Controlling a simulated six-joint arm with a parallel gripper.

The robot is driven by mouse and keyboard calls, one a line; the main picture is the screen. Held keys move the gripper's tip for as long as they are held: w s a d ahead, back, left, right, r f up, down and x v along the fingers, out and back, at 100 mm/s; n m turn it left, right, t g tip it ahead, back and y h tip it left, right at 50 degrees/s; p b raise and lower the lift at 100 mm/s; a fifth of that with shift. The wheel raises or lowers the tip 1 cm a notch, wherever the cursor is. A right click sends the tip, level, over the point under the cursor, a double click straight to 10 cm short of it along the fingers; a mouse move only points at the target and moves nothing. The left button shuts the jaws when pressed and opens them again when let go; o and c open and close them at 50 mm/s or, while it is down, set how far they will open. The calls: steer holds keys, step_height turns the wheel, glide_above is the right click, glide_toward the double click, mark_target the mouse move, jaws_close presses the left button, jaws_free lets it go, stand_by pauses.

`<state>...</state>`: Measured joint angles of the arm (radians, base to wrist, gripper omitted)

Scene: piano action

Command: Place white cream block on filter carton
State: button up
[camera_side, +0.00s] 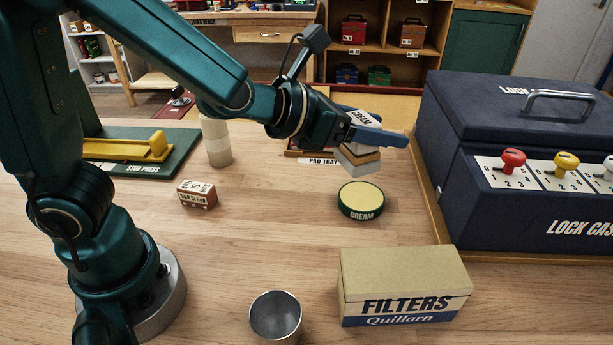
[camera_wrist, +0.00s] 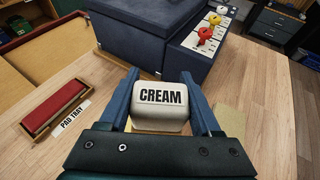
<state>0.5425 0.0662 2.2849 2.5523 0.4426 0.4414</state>
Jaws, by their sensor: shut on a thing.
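The white cream block (camera_side: 362,119) is labelled CREAM and has a tan layer and a pale part below. My gripper (camera_side: 377,130) is shut on it and holds it in the air, above and behind the round cream tin. In the wrist view the block (camera_wrist: 160,97) sits between both blue fingers of my gripper (camera_wrist: 160,84). The filter carton (camera_side: 404,270) is a tan box labelled FILTERS, standing on the table at the front right, apart from the block. Its top is bare. A tan patch right of the gripper in the wrist view may be the carton.
The green cream tin (camera_side: 361,201) with a yellow top lies between block and carton. A metal cup (camera_side: 276,316) stands left of the carton. The navy lock case (camera_side: 540,215) borders the right. A small red-brown box (camera_side: 197,195) and pad tray (camera_wrist: 50,104) are nearby.

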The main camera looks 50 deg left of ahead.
steer(key=r, duration=0.1)
steer(key=s+r+m+h, duration=0.1)
steer(key=r, duration=0.1)
steer(key=shift+d+r+h, duration=0.1)
steer(key=shift+r+h, duration=0.15)
steer(key=shift+h, duration=0.05)
steer(key=shift+r, duration=0.4)
steer(key=d+f, duration=1.1)
steer(key=shift+s+d, duration=0.25)
steer(key=shift+s, duration=0.1)
steer(key=o, duration=1.4)
steer(key=shift+f+g, duration=0.15)
steer(key=shift+g, duration=0.15)
